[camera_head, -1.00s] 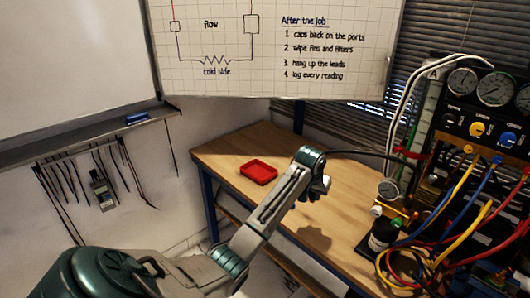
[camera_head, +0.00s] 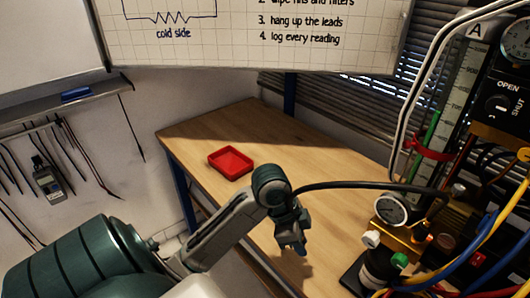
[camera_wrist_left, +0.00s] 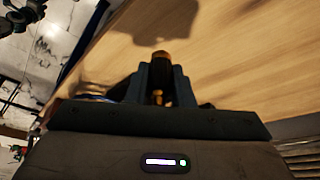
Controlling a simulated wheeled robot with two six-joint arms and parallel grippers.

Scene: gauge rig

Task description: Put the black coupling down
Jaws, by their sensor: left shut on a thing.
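My left gripper (camera_head: 292,243) points down over the wooden table and is shut on the black coupling. In the left wrist view the fingers (camera_wrist_left: 158,82) close around it, and a brass-coloured end (camera_wrist_left: 160,56) shows between them. The coupling's dark body is mostly hidden by the fingers. A black hose (camera_head: 350,185) runs from beside the gripper to the gauge rig on the right. The gripper's shadow lies on the wood in the wrist view, so the coupling appears held above the tabletop. My right gripper is not in view.
A red tray (camera_head: 231,163) sits on the wooden table (camera_head: 335,165), left of and behind the gripper. Bare wood lies around the tray and behind the gripper.

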